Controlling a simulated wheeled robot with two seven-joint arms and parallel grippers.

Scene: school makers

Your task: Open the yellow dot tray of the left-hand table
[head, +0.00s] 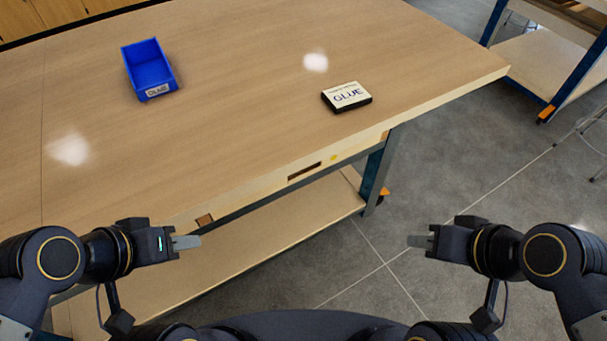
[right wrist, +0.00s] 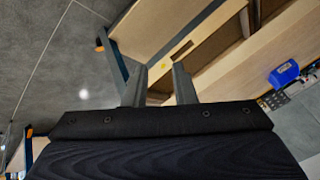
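The yellow dot (head: 333,157) is on the front edge of the wooden table (head: 230,85), right of a dark slot (head: 304,171) in the tray front (head: 316,165). The tray front looks flush with the table edge. The dot also shows between my fingers in the right wrist view (right wrist: 164,66). My left gripper (head: 199,242) is in front of the table's edge, left of the slot; its fingers overlap, so its opening is unclear. My right gripper (head: 410,241) is right of the table, over the floor. In the right wrist view its fingers (right wrist: 160,68) are apart and empty.
A blue bin (head: 150,70) and a glue box (head: 347,96) are on the tabletop. A lower shelf (head: 270,240) runs under the table. A blue table leg (head: 376,175) stands at the right end. The grey floor (head: 450,160) there is clear. Another table (head: 550,65) stands at upper right.

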